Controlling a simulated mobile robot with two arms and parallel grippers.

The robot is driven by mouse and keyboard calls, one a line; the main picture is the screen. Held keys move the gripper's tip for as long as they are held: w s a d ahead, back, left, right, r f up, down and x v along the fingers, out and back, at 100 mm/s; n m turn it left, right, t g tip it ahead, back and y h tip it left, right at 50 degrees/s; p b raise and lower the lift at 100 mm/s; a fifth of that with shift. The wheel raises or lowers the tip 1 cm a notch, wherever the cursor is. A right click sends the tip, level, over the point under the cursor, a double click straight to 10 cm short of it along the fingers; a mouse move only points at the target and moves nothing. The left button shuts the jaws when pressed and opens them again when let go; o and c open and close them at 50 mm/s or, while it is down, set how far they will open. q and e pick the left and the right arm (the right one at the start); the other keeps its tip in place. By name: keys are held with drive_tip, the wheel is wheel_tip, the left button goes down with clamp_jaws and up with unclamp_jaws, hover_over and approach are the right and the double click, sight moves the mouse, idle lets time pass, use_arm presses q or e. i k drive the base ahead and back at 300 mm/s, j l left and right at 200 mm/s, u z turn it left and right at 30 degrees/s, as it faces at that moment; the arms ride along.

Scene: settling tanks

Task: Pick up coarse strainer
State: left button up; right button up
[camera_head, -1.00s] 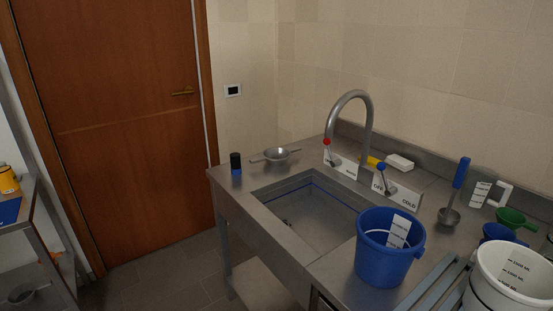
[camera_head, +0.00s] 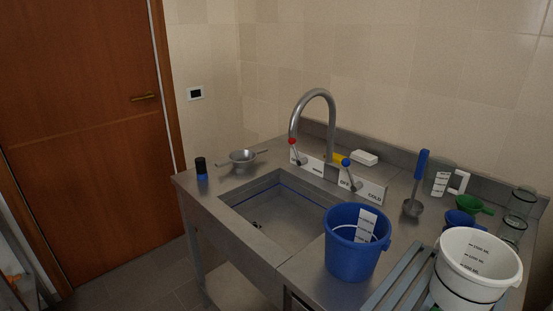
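A metal strainer (camera_head: 243,158) with a bowl and a thin handle on each side sits on the steel counter (camera_head: 215,200), at the back left corner behind the sink. Its bowl and both handles show. I cannot tell from here whether its mesh is coarse. Neither of my grippers shows in the head view.
The sink basin (camera_head: 275,215) is open, with a tap (camera_head: 331,125) behind it. A black and blue cylinder (camera_head: 201,169) stands left of the strainer. A blue bucket (camera_head: 350,255), a white bucket (camera_head: 470,285), a ladle (camera_head: 417,185) and a green funnel (camera_head: 470,203) crowd the right side.

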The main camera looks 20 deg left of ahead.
sight(242, 159)
drive_tip(key=i+j+z, duration=0.1)
drive_tip(key=j+z, duration=0.2)
drive_tip(key=i+j+z, duration=0.1)
drive_tip(key=j+z, duration=0.15)
drive_tip(key=j, duration=0.25)
drive_tip(key=j+z, duration=0.3)
drive_tip(key=i+j, duration=0.05)
drive_tip(key=j, duration=0.05)
